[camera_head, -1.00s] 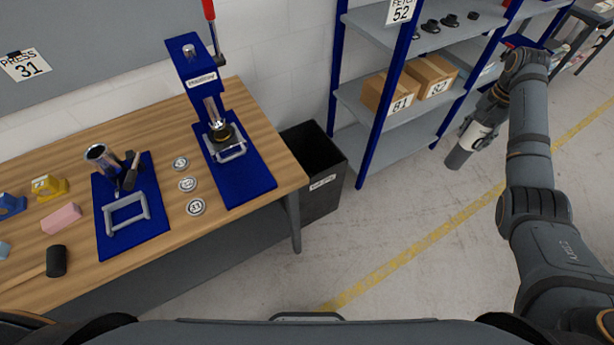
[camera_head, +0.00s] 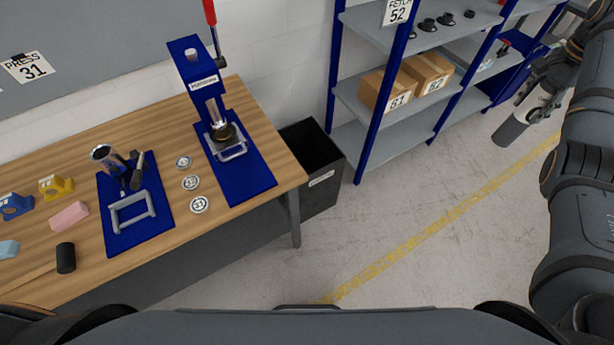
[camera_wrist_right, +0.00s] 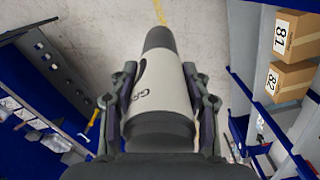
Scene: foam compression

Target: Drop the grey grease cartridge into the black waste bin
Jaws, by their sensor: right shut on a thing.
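The grey grease cartridge (camera_head: 514,129), with a pale label band, is held in my right gripper (camera_head: 539,102) at the right of the head view. In the right wrist view the cartridge (camera_wrist_right: 160,88) lies between the two fingers of the gripper (camera_wrist_right: 160,108), its dark end pointing away. It hangs in the air over the floor, apart from the shelves. The black waste bin (camera_head: 322,197) stands on the floor between the table's right end and the shelf unit, well to the left of the gripper. Its inside is dark. My left gripper is not in view.
The blue-framed shelf unit (camera_head: 362,145) holds cartons (camera_head: 396,87) and stands between bin and gripper. The wooden table (camera_head: 75,147) carries a blue press (camera_head: 197,75), a blue mat and several small parts. Open floor (camera_head: 420,250) lies in front, with a yellow line.

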